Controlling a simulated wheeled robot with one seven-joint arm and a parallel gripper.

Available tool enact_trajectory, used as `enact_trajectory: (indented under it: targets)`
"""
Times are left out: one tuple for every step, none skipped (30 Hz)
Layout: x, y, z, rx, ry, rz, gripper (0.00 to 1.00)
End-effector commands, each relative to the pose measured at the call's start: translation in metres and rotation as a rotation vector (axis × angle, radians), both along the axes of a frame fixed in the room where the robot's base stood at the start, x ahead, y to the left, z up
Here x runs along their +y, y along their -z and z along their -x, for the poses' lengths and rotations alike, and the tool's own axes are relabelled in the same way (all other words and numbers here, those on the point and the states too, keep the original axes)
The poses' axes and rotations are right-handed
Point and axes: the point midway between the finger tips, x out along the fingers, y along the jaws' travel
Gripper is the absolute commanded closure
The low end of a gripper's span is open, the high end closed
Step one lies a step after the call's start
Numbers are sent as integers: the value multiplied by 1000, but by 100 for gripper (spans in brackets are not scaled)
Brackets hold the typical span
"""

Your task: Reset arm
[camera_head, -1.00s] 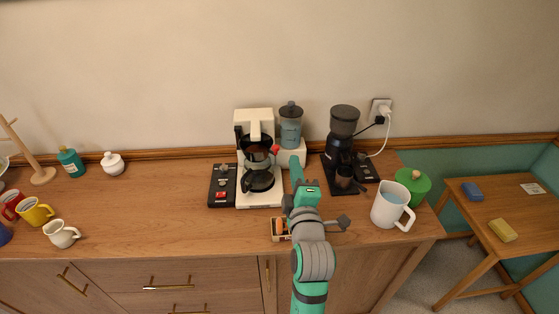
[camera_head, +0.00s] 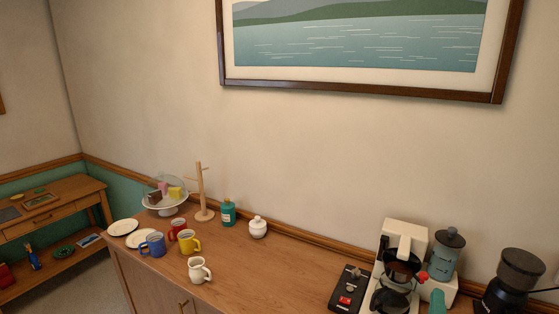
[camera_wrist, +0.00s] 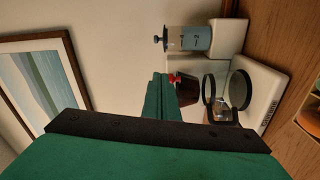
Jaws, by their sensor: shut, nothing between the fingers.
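My gripper (camera_wrist: 159,90) shows in the wrist view as two green fingers pressed together with nothing between them. It is shut. In the head view only a small green piece of my arm shows at the bottom edge, in front of the coffee maker (camera_head: 403,238); the rest is out of frame. In the wrist view the fingertips appear against the wall, beside the coffee maker's red-tipped part and glass carafe (camera_wrist: 240,90). Whether they touch it cannot be told.
A framed picture (camera_head: 360,85) hangs above. The counter's middle is clear.

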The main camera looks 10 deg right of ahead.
Motion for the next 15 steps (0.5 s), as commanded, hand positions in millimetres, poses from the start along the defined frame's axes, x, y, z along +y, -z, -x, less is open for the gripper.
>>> enact_trajectory:
  targets:
    - [6,-1,-9,-1,-4,1,100]
    - [8,-2,-14,-2,-5,2,100]
    - [12,-2,-19,-2,-4,2,100]
    - [14,-2,-24,-1,-4,1,100]
    - [17,-3,-28,-1,-4,1,100]
    - [20,-3,-34,-1,-4,2,100]
    - [23,-3,-38,-1,-4,0,100]
    - [25,-4,-42,-1,-4,1,100]
    - [27,-4,-46,-1,-3,1,100]
    - [26,-4,-49,-1,0,1,100]
    - [22,-2,-52,0,2,-2,100]
    - [20,-1,-55,1,3,-1,100]
    - [16,0,-54,1,5,-1,100]
    - [14,0,-54,1,6,-1,100]
    - [12,1,-55,1,5,-2,100]
